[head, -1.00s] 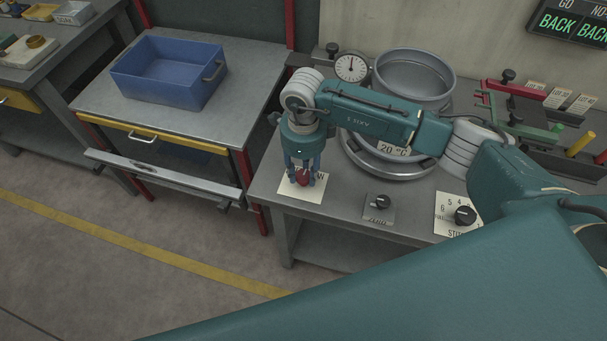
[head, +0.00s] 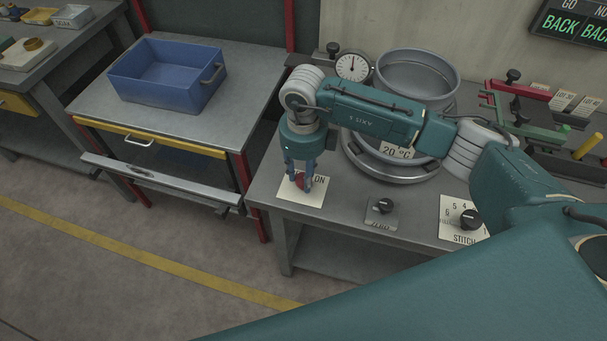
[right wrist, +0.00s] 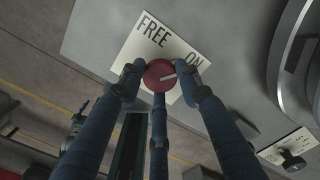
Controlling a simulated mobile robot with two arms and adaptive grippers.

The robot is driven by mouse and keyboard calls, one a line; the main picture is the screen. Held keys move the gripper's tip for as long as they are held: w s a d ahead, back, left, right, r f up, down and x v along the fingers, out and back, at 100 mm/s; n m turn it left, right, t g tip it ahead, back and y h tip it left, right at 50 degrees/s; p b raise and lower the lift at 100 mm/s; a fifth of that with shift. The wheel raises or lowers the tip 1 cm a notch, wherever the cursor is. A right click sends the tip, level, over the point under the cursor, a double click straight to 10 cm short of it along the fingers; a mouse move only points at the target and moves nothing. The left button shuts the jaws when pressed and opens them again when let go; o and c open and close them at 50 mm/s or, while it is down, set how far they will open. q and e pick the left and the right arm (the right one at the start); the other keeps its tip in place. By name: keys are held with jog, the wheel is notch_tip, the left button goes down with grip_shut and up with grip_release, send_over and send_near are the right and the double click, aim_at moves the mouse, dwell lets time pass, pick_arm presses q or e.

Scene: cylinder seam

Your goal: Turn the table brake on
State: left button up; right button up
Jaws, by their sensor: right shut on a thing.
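The brake knob (right wrist: 159,75) is a round red knob with a white pointer mark, on a white plate (right wrist: 180,53) lettered FREE and ON. In the right wrist view the mark points right and slightly up, toward the word ON. My right gripper (right wrist: 159,79) has blue fingers shut around the knob. In the head view my right gripper (head: 302,180) reaches straight down onto the red knob (head: 299,181) at the table's front left corner, and its fingers partly hide the knob and the plate (head: 314,197). My left gripper is not in view.
A blue bin (head: 168,75) stands on the bench to the left. Floor is clear in front.

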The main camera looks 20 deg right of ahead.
dwell(0.3)
jog(key=o, duration=1.2)
jog(key=shift+c, duration=0.2)
jog(key=shift+r, duration=0.1)
jog(key=shift+r, duration=0.25)
notch_tip(320, 180, up, 11)
jog(key=shift+r, duration=0.2)
